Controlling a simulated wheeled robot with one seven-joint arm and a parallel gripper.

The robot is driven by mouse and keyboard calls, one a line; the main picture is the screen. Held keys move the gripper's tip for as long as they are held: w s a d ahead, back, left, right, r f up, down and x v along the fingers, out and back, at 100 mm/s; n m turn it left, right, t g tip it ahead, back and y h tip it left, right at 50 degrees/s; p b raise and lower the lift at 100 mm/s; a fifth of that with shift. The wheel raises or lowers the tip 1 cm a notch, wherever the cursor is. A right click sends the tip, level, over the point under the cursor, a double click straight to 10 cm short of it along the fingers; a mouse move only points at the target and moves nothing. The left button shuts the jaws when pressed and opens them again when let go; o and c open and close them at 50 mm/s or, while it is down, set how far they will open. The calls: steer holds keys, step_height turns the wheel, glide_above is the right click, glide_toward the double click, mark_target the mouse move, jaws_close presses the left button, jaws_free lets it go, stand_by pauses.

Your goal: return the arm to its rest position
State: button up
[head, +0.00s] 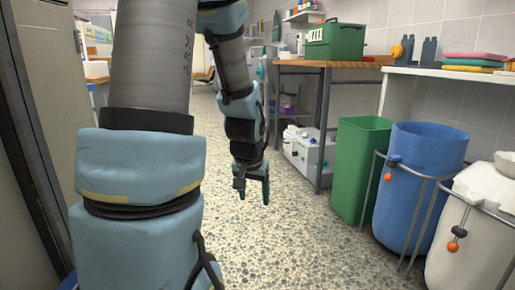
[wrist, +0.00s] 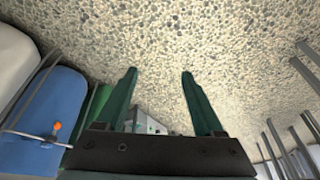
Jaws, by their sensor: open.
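My arm reaches up and forward on the left of the head view. My gripper (head: 254,190) hangs from it, pointing down over the speckled floor (head: 275,240). In the wrist view my gripper (wrist: 160,75) shows two green fingers spread wide apart. Nothing is between the fingers but the floor and, farther off, a pale box-like machine. The gripper is empty and touches nothing that I can see.
A green bin (head: 361,170), a blue bin (head: 418,180) and a white bin (head: 480,225) in metal frames line the right. A wooden table (head: 325,75) bears a green crate (head: 335,40). Folded towels (head: 474,62) lie on a white shelf. Metal bars (wrist: 285,145) show in the wrist view. The middle aisle is clear.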

steer(key=s+a+r+n+g+p, duration=0.2)
steer(key=s+a+r+n, duration=0.15)
steer(key=s+a, duration=0.45)
step_height(320, 180, up, 38)
steer(key=s+d+p, duration=0.1)
steer(key=d+p, duration=0.1)
steer(key=p, duration=3.5)
steer(key=shift+s+d+m+y+p, duration=0.15)
steer(key=shift+s+m+y+p, duration=0.15)
steer(key=shift+m, duration=0.15)
steer(key=shift+c, duration=0.3)
